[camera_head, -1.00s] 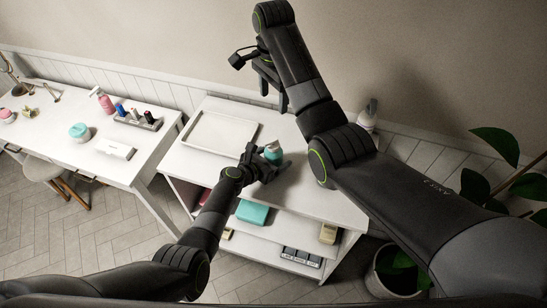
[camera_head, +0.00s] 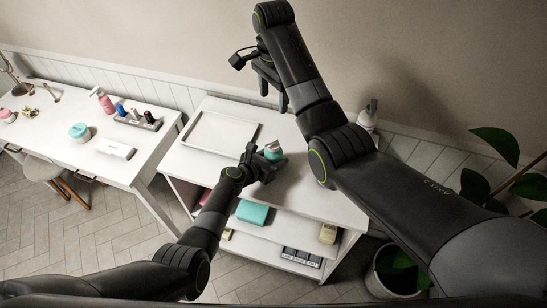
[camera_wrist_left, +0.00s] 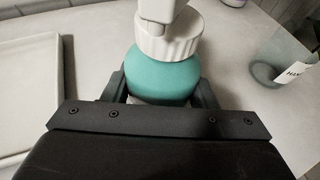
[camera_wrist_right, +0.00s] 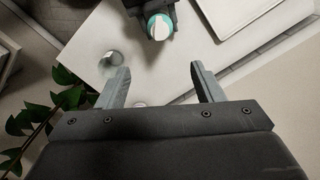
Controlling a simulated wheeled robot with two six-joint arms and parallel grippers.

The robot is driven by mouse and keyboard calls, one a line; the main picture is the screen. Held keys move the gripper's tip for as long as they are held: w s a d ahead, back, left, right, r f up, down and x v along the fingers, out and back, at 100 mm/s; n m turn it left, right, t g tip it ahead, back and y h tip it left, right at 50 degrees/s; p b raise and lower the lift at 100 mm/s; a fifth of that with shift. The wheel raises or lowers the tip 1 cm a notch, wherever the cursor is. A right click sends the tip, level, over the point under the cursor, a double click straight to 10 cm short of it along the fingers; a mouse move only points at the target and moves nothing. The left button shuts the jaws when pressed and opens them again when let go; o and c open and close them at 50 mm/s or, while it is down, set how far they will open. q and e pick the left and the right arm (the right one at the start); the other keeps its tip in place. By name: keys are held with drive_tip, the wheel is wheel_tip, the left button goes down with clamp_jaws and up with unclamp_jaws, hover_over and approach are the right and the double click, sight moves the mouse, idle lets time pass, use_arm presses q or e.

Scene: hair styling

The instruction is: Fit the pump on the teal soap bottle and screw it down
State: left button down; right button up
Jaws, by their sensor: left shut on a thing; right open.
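The teal soap bottle (camera_head: 273,155) stands on the white cart top, and my left gripper (camera_head: 263,166) is shut around its body. In the left wrist view the bottle (camera_wrist_left: 160,72) carries the white pump (camera_wrist_left: 168,38), with its ribbed collar against the bottle's shoulder. The neck and thread are hidden, so I cannot tell how tight the collar is. My right gripper (camera_head: 274,98) is open and empty, above and behind the bottle. In the right wrist view, the bottle (camera_wrist_right: 160,27) lies beyond the open fingers (camera_wrist_right: 160,84), apart from them.
A white tray (camera_head: 256,131) lies on the cart left of the bottle. A clear bottle (camera_wrist_left: 283,68) stands to the right on the cart. A desk (camera_head: 60,150) with several toiletries is at the left. A plant (camera_head: 492,185) is at the right. The cart top between bottles is clear.

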drive_tip(key=n, duration=0.5)
drive_tip(key=m, duration=3.2)
hover_over(274, 138)
wheel_tip(274, 138, down, 5)
drive_tip(key=shift+r, duration=0.15)
wheel_tip(274, 138, down, 12)
